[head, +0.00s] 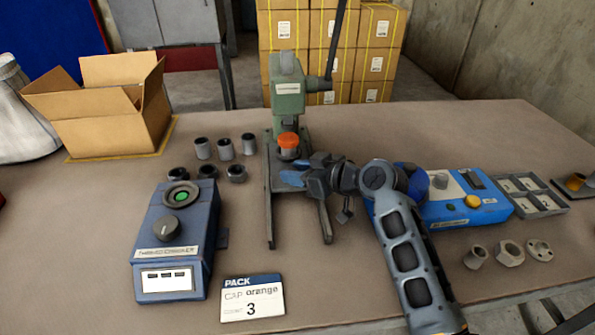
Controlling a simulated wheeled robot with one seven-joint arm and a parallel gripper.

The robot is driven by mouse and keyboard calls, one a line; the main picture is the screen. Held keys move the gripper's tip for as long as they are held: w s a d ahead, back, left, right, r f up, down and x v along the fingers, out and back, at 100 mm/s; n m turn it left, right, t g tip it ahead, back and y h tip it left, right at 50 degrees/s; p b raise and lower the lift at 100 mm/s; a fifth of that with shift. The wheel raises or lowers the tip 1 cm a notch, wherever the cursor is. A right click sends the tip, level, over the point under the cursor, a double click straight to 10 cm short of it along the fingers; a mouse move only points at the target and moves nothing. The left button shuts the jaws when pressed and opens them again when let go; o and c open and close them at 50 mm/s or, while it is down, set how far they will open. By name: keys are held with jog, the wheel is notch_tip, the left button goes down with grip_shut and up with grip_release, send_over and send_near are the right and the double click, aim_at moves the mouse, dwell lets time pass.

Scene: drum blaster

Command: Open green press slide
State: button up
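The green press (288,95) stands upright at the back middle of the table, with a dark lever rising from its right side. An orange cap (289,140) sits under the press head, above the base. Two dark rails (269,215) run from the base toward the front. My gripper (284,172) reaches in from the right, low over the rails and just in front of the orange cap. Its blue fingers point left. Whether they touch a part of the slide cannot be told, and my gripper hides part of the press base.
A blue-grey device (177,240) with a green button stands at left front. Several dark cylinders (225,149) stand left of the press. A blue box (455,200) and grey tray (541,193) are at right. An open carton (105,115) is back left.

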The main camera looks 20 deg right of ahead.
grip_shut()
jog(key=s+a, duration=0.1)
jog(key=s, duration=0.3)
jog(key=s+a+p, duration=0.1)
jog(key=s, duration=0.2)
jog(key=s+a, duration=0.1)
jog(key=s, duration=0.3)
jog(key=shift+s+a+p, duration=0.3)
jog(key=shift+a+p, duration=0.05)
jog(key=shift+o, duration=1.8)
grip_release()
